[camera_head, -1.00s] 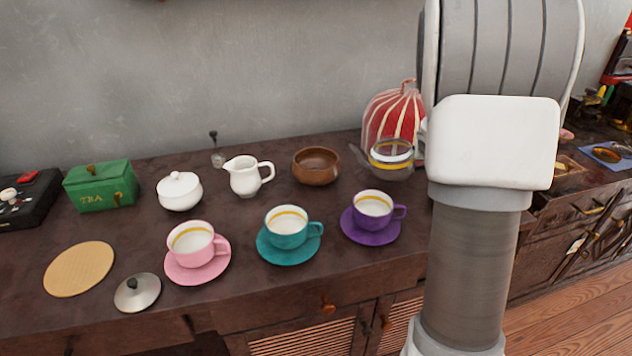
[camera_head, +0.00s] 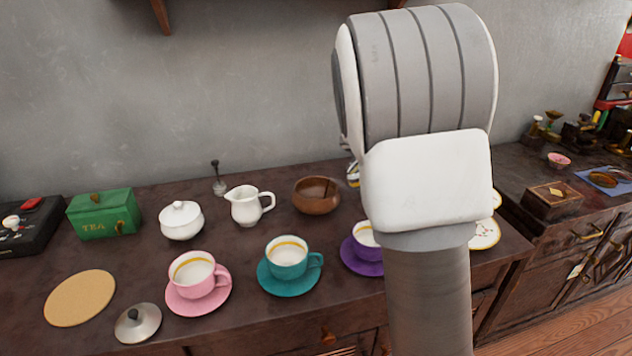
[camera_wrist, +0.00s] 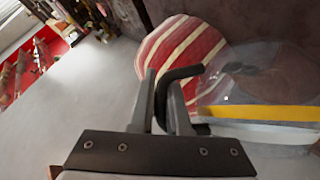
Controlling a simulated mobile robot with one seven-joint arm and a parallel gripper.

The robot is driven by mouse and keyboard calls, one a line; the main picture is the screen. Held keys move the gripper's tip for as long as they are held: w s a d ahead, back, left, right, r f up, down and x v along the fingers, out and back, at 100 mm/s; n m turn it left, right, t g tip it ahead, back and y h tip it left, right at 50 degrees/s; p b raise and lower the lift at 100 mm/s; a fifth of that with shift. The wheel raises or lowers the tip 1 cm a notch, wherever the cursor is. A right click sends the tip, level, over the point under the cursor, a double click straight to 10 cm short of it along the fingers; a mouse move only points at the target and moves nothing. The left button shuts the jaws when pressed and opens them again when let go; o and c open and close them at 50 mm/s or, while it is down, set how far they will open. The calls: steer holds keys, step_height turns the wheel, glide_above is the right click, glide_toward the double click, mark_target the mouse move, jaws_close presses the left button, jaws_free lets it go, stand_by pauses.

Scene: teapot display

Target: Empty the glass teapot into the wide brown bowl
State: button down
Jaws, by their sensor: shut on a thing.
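The wide brown bowl (camera_head: 308,203) stands upright towards the back of the dark cabinet top, right of the white jug. A dark patch shows inside it; I cannot tell whether this is liquid or shadow. The glass teapot shows in the head view only as a small piece of its banded rim (camera_head: 352,172), right of and above the bowl. My arm hides the rest. In the wrist view, the clear teapot with a yellow band (camera_wrist: 262,112) lies at the right. My gripper (camera_wrist: 163,100) is shut on its black handle (camera_wrist: 181,73). Its spout and level are hidden.
A white jug (camera_head: 246,206), a lidded sugar bowl (camera_head: 181,221) and a green tea box (camera_head: 103,215) stand to the left. Pink (camera_head: 198,274), teal (camera_head: 287,257) and purple (camera_head: 364,238) cups stand in front. A red-striped cover (camera_wrist: 180,48) is behind the teapot.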

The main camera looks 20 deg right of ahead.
steer(key=shift+w+a+r+p, duration=0.2)
steer(key=shift+a+r+p, duration=0.1)
steer(key=shift+r+p, duration=0.3)
steer(key=shift+w+a+r+n+g+h+p, duration=0.1)
steer(key=shift+w+a+r+n+h+p, duration=0.25)
steer(key=shift+r+p, duration=0.5)
steer(key=shift+w+a+r+n+g+h+p, duration=0.15)
steer(key=shift+a+r+h+p, duration=0.3)
steer(key=shift+p, duration=0.75)
steer(key=shift+w+a+r+n+g+h+p, duration=0.1)
steer(key=shift+w+a+r+n+h+p, duration=0.2)
steer(key=shift+r+p, duration=0.5)
steer(key=s+d+f+m+y+b, duration=0.2)
steer(key=d+f+b, duration=0.1)
steer(key=f+b, duration=0.3)
steer(key=t+b, duration=0.1)
steer(key=b, duration=0.1)
steer(key=shift+s+d+f+y+b, duration=0.15)
steer(key=shift+f+y+b, duration=0.05)
steer(key=shift+y+b, duration=0.1)
